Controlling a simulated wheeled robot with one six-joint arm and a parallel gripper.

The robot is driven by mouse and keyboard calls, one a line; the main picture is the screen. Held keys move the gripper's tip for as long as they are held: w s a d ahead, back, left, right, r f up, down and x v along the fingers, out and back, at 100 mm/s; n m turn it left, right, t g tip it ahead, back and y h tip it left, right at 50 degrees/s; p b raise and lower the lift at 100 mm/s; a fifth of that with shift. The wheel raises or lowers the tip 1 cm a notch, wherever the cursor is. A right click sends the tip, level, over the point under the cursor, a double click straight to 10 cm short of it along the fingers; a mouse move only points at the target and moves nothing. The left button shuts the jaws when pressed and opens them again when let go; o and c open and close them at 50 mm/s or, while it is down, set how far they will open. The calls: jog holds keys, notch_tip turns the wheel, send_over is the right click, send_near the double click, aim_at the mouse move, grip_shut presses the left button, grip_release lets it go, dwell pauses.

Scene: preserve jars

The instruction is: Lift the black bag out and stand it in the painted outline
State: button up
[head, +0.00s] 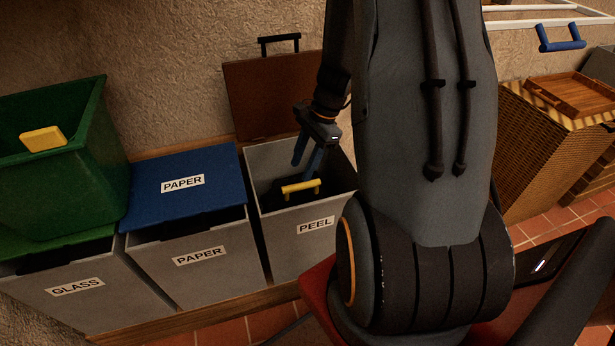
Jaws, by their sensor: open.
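The black bag (289,205) sits inside the grey bin labelled PEEL (315,248), with a yellow handle (301,187) on top. The bag's lower part is hidden by the bin's front wall. My gripper (306,163) is open and points down into the bin's mouth, above and close to the yellow handle. I cannot tell whether a finger touches the handle. I see no painted outline in this view; my arm hides much of the middle and right.
The PEEL bin's brown lid (268,97) stands open behind it. Left are a PAPER bin with a blue lid (182,184) and a GLASS bin (75,290) under a green crate (60,190). Wicker baskets (545,150) stand right.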

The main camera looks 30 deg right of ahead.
aim_at(301, 186)
jog(key=d+f+m, duration=0.2)
jog(key=f, duration=0.1)
jog(key=w+d+f+b, duration=0.1)
jog(key=shift+d+f+m+t, duration=0.1)
jog(key=shift+f+m+t, duration=0.2)
jog(key=shift+m+t, duration=0.1)
jog(key=shift+b+x, duration=0.6)
jog(key=shift+x, duration=3.15)
grip_shut()
jog(key=shift+r, duration=0.1)
